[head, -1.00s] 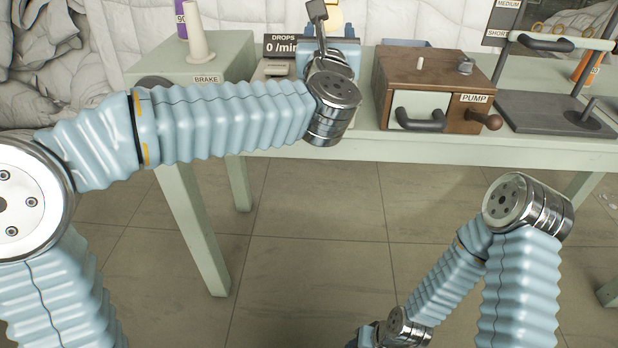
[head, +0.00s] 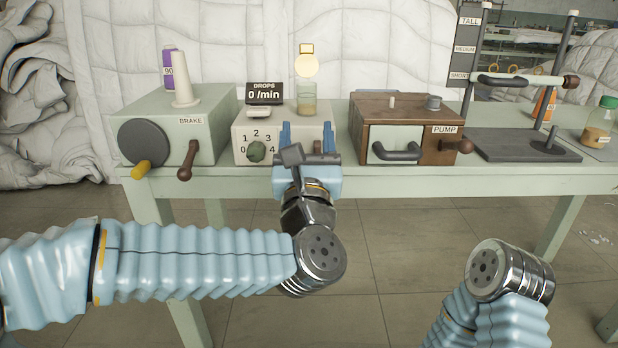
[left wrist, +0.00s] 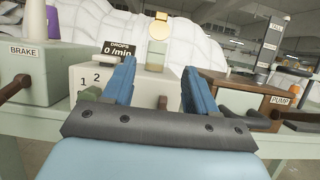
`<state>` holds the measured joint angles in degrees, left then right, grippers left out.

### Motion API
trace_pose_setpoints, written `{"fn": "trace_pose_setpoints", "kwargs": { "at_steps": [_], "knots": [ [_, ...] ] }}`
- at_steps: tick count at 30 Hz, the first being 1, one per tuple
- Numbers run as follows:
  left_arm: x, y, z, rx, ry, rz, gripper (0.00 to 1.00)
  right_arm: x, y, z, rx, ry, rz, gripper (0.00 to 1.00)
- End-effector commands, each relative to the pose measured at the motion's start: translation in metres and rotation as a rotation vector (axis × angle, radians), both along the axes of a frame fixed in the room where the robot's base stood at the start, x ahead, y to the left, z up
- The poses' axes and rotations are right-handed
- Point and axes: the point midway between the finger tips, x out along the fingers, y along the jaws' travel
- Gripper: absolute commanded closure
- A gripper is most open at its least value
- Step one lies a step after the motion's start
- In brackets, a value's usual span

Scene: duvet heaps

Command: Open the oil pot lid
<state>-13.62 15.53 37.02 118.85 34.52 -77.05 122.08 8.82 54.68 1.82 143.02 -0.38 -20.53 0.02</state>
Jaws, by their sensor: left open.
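The oil pot (head: 307,100) is a small clear jar with yellowish liquid, standing on top of the pale dial box with the DROPS display. Above the jar are a round cream-gold disc (head: 307,65) and a small gold cap, which look like its lid parts. In the left wrist view the jar (left wrist: 155,56) and disc (left wrist: 158,29) show ahead, between the fingers' directions. My left gripper (head: 307,137) is open and empty, in front of the dial box and below the pot, apart from it. It also shows in the left wrist view (left wrist: 159,75). My right gripper is out of view.
The BRAKE box (head: 190,125) with a white cone stands left of the dial box (head: 250,125). The wooden PUMP box (head: 400,108) with a dark handle stands right. Further right are a stand (head: 515,145) and a green-capped bottle (head: 600,122). White duvet heaps lie behind.

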Motion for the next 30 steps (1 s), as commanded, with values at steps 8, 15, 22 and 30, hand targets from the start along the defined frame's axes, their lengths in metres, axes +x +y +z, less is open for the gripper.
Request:
{"fn": "trace_pose_setpoints", "kwargs": {
  "at_steps": [8,15,22,30],
  "knots": [
    [-0.050,-0.007,-0.008,0.093,0.038,0.004,0.43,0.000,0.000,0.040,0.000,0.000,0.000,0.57],
    [-0.066,-0.003,-0.017,0.128,0.049,0.014,0.43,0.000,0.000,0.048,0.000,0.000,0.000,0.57],
    [-0.067,-0.003,-0.019,0.130,0.050,0.015,0.43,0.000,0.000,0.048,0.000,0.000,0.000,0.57],
    [-0.038,-0.004,-0.063,0.358,0.143,0.029,0.43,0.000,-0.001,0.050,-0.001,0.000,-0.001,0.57]
  ]
}}
